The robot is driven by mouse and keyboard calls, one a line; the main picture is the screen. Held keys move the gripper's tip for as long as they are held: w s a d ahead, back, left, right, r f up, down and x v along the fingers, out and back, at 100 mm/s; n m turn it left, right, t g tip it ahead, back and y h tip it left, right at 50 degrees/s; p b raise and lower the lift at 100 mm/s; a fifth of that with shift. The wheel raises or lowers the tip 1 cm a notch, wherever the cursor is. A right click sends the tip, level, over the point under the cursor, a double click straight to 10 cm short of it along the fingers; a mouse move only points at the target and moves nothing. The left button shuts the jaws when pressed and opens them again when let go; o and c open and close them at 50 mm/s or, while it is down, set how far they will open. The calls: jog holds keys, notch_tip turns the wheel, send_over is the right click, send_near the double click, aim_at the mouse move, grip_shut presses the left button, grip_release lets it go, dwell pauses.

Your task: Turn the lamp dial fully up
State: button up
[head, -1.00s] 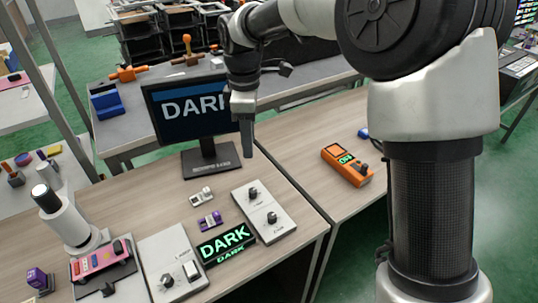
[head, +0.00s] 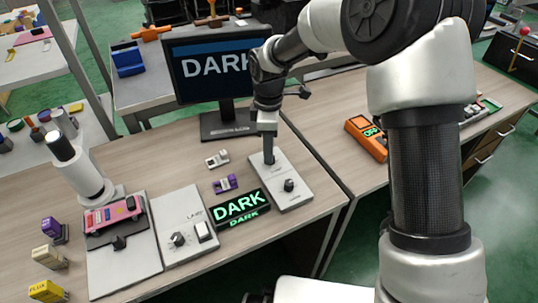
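A light grey panel (head: 298,195) with two black dials lies at the right part of the near table. Its lower dial (head: 289,185) is in plain view. A second grey panel (head: 185,205) to the left has a black dial (head: 178,238) and a white rocker switch (head: 203,230). The labels are too small to read surely.
A green-lit sign (head: 240,207) reading DARK stands between the panels. A monitor (head: 210,65) reading DARK stands behind. Small purple (head: 225,184) and white (head: 217,159) devices lie near the sign. An orange meter (head: 366,138) is on the right table.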

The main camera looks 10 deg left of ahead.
jog(key=shift+f, duration=1.1)
grip_shut()
